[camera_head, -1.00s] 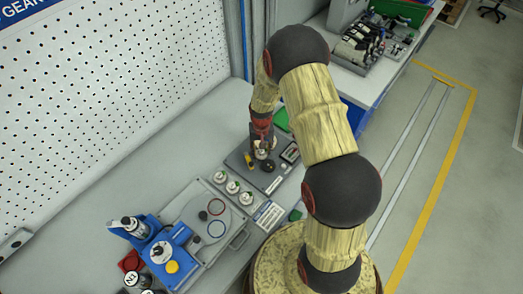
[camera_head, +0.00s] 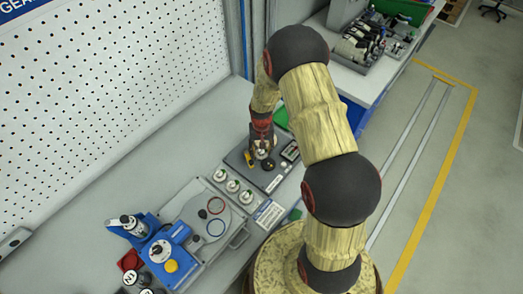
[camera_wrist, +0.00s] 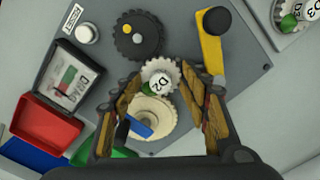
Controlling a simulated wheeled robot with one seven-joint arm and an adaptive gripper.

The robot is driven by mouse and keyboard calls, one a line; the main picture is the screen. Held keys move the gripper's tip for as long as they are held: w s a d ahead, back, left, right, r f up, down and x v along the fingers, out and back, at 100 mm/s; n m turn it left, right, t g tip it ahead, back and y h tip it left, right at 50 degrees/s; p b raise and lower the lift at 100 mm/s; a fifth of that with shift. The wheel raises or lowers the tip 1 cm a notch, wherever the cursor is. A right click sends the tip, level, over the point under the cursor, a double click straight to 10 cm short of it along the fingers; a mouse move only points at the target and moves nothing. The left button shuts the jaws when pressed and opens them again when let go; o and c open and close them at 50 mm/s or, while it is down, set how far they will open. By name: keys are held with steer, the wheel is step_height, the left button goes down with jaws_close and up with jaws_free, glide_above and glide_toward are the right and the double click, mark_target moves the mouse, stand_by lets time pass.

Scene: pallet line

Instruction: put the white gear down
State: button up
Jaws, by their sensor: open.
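My gripper (camera_wrist: 160,84) is open, its two fingers on either side of a white gear (camera_wrist: 152,69) with a white knob marked D2. The gear sits over the grey plate, among other gears; I cannot tell whether a finger still touches it. A larger cream gear (camera_wrist: 153,112) lies beside it, partly between the fingers. A dark gear (camera_wrist: 138,40) with a yellow and a grey dot is just above them in the wrist view. In the head view my gripper (camera_head: 263,150) is low over the grey plate (camera_head: 240,160), and hides most of the gear.
A yellow bar with a black knob (camera_wrist: 211,52) stands right of the gears. A small D2 display (camera_wrist: 69,84) and red bin (camera_wrist: 44,122) are at left. Several white-knobbed gears (camera_head: 232,186) stand in a row nearby. A blue device (camera_head: 170,248) is at the front left.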

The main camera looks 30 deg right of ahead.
steer(key=shift+r+p, duration=0.4)
steer(key=shift+r, duration=0.05)
step_height(320, 180, up, 12)
step_height(320, 180, up, 10)
steer(key=n+t, duration=0.1)
glide_above(261, 151)
steer(key=s+a, duration=0.2)
steer(key=s+a+r+n+t, duration=0.1)
steer(key=s+a+r, duration=0.15)
steer(key=r, duration=0.35)
steer(key=s+a+r+t, duration=0.1)
steer(key=s+a+r, duration=0.1)
steer(key=s+r, duration=0.3)
steer(key=s+a+r+n+t, duration=0.2)
steer(key=s+a+r, duration=0.2)
steer(key=s+r, duration=0.5)
steer(key=s, duration=0.5)
steer(key=shift+r+n+t, duration=0.3)
steer(key=shift+r, duration=0.1)
steer(key=shift+f, duration=0.1)
